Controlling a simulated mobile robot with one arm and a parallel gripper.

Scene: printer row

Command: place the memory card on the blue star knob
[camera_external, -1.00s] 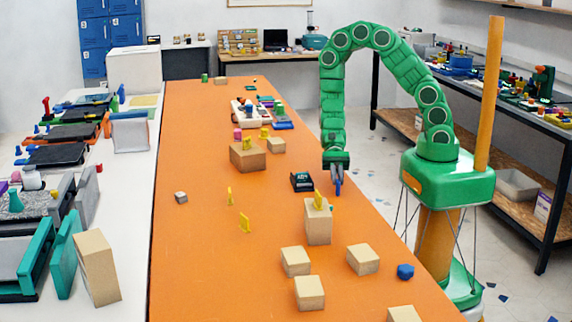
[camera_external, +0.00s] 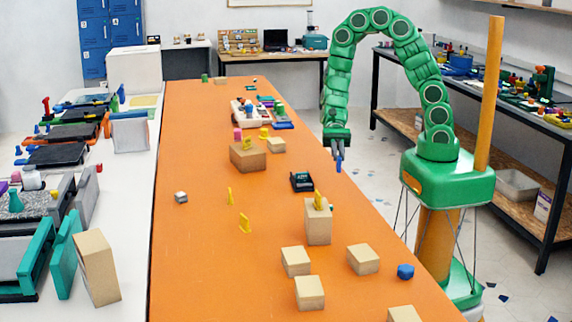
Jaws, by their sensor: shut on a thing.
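My gripper (camera_external: 338,162) hangs pointing down above the orange table, near its right edge. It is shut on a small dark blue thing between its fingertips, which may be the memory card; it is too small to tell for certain. A blue faceted knob (camera_external: 405,271), which looks like the blue star knob, stands on the table near the front right edge. My gripper is well behind it and to its left, apart from it.
A black device (camera_external: 302,182) lies below and left of my gripper. A tall tan block (camera_external: 318,222) with a yellow piece on top stands in front. Several tan blocks (camera_external: 363,258) lie left of the knob. The table's left middle is mostly clear.

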